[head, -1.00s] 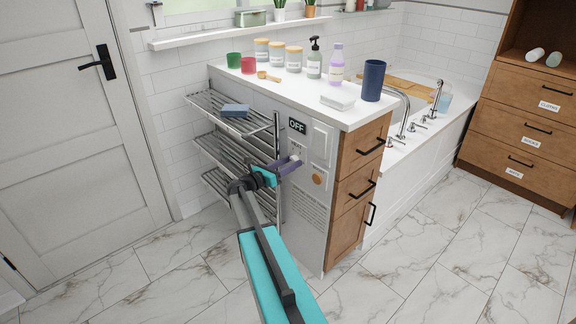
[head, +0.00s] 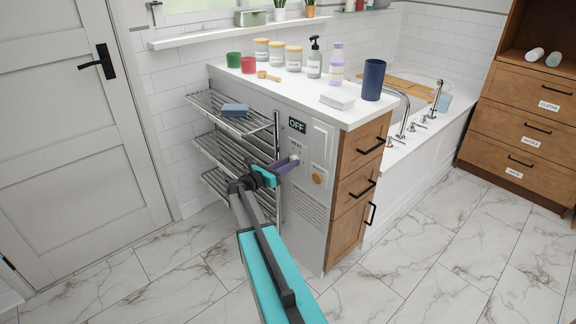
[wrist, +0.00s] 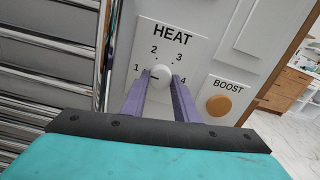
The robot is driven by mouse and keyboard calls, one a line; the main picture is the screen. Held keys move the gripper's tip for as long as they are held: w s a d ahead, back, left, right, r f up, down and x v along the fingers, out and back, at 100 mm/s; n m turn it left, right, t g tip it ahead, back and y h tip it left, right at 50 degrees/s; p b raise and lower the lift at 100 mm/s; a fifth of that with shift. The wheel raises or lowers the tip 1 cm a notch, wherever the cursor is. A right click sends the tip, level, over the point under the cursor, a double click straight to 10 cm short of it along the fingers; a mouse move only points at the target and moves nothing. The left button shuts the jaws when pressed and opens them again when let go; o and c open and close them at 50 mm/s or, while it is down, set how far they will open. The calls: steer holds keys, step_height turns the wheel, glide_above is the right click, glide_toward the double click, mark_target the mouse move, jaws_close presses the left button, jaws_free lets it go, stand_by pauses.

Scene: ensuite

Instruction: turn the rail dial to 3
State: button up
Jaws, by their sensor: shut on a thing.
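The rail dial is a small white knob (wrist: 161,76) on a white plate marked HEAT, with 1, 2, 3 and 4 around it, in the wrist view. A short dark mark shows on the knob's left part, on the side of the 1; its exact setting is hard to tell. My gripper (wrist: 160,84) has its two purple fingers on either side of the knob, shut on it. In the head view my gripper (head: 292,162) reaches the panel below the black OFF display (head: 297,125); the fingers hide most of the dial there.
An orange BOOST button (wrist: 219,105) sits right of the dial. The metal towel rail (head: 225,140) with a blue folded cloth (head: 235,110) is close on the left. Wooden drawers (head: 358,185) stand right of the panel. The marble floor in front is clear.

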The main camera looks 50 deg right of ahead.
steer(key=m+b, duration=0.4)
steer(key=m, duration=0.2)
steer(key=m+b, duration=0.5)
steer(key=m, duration=0.1)
steer(key=m+b, duration=0.4)
steer(key=m, duration=0.2)
steer(key=shift+w+d+r, duration=0.1)
steer(key=shift+w+d, duration=0.1)
steer(key=shift+w, duration=0.1)
steer(key=m+b, duration=0.3)
steer(key=shift+r+m, duration=0.15)
steer(key=shift+m, duration=0.25)
steer(key=shift+r+m+b, duration=0.1)
steer(key=shift+m+b, duration=0.4)
steer(key=shift+b, duration=0.1)
steer(key=o, duration=1.1)
steer(key=shift+c, duration=0.2)
